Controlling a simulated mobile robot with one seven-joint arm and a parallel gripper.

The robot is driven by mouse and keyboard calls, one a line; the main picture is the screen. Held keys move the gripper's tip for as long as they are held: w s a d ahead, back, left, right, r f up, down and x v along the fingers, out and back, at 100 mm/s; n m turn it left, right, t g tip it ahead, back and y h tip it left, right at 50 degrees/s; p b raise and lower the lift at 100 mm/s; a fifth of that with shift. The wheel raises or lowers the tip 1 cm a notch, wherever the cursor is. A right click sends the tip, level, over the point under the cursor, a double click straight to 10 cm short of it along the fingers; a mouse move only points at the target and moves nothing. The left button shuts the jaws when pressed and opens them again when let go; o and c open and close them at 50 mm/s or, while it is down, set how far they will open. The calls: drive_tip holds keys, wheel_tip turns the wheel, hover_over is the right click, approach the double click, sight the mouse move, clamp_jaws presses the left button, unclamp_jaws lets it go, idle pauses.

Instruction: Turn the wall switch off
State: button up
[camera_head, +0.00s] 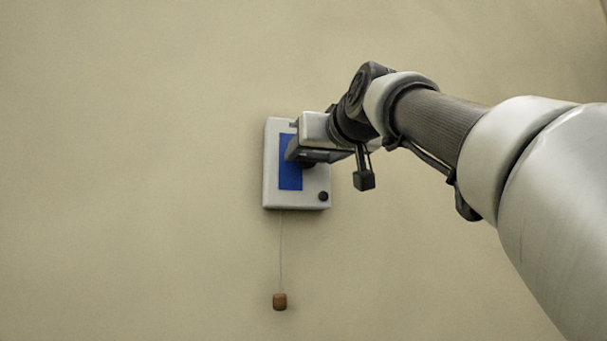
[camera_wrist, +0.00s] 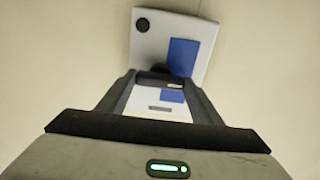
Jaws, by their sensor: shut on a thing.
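The wall switch (camera_head: 271,165) is a pale box on the wall with a blue panel (camera_head: 290,179) and a small black knob (camera_head: 323,196) at its lower right corner. My gripper (camera_head: 293,153) is at the box front, covering its upper right part. In the wrist view the box (camera_wrist: 150,45) appears turned around, with the blue panel (camera_wrist: 183,57) at right and the black knob (camera_wrist: 143,25) at upper left. My gripper (camera_wrist: 158,82) is shut on a part of the switch there. A dark rounded part (camera_wrist: 160,70) shows just beyond the fingertips. The held part is mostly hidden in the head view.
A thin cord hangs from the bottom of the box with a brown wooden pull (camera_head: 280,301) at its end. The plain beige wall (camera_head: 130,150) is bare to the left and below. My arm fills the right side of the head view.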

drive_tip(key=shift+r, duration=0.15)
drive_tip(key=o, duration=1.1)
drive_tip(key=shift+c, duration=0.2)
drive_tip(key=b+v, duration=0.3)
drive_tip(key=v, duration=1.4)
drive_tip(key=shift+s+b, duration=0.2)
drive_tip(key=shift+b, duration=0.2)
